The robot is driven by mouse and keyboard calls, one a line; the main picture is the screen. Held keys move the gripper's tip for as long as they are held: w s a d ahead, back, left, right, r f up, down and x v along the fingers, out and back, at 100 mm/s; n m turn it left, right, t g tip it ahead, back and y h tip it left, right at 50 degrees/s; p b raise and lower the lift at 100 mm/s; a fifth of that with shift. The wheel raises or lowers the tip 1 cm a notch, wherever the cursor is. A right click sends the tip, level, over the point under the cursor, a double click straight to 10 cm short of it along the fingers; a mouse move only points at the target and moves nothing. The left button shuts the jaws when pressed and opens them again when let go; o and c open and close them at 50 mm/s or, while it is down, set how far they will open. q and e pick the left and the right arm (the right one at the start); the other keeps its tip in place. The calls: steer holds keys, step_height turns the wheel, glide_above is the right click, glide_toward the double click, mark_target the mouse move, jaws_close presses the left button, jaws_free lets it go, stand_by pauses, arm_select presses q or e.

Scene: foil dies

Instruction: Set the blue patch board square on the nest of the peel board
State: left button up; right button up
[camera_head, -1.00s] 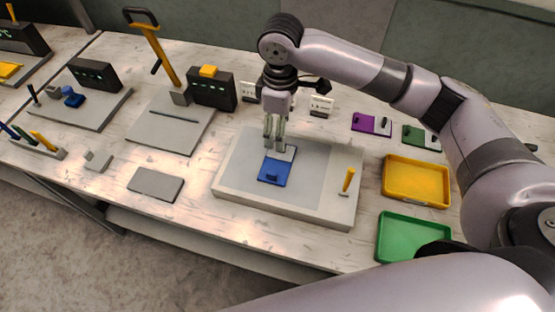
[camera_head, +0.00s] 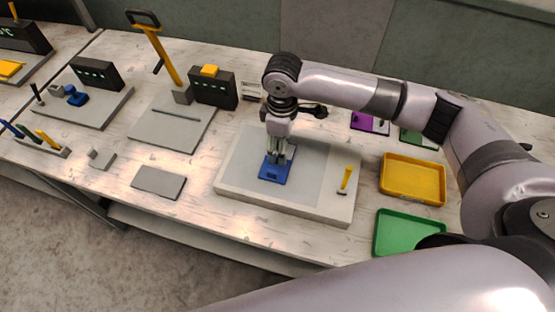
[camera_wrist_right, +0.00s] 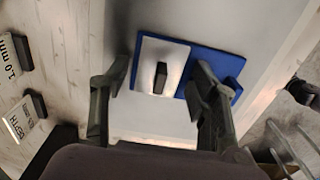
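The blue patch board (camera_head: 269,176) lies on the pale peel board (camera_head: 228,180), over its greyer middle area. In the right wrist view the patch board (camera_wrist_right: 218,62) shows a blue part and a whitish part with a small black block (camera_wrist_right: 160,78) standing on it. My right gripper (camera_head: 278,158) is low over the patch board. In the wrist view its two fingers (camera_wrist_right: 158,85) are spread on either side of the black block, with gaps to it. The nest's edges are hard to make out. My left gripper is not in view.
A yellow-handled tool (camera_head: 346,178) stands on the peel board's right side. A yellow tray (camera_head: 412,200) and a green tray (camera_head: 378,245) lie to the right. A purple-and-grey board (camera_head: 362,123) is behind. A grey plate (camera_head: 158,183) lies left, with bare table between.

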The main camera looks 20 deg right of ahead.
steer(key=c, duration=0.9)
steer(key=shift+c, duration=0.3)
steer(key=shift+r, duration=0.1)
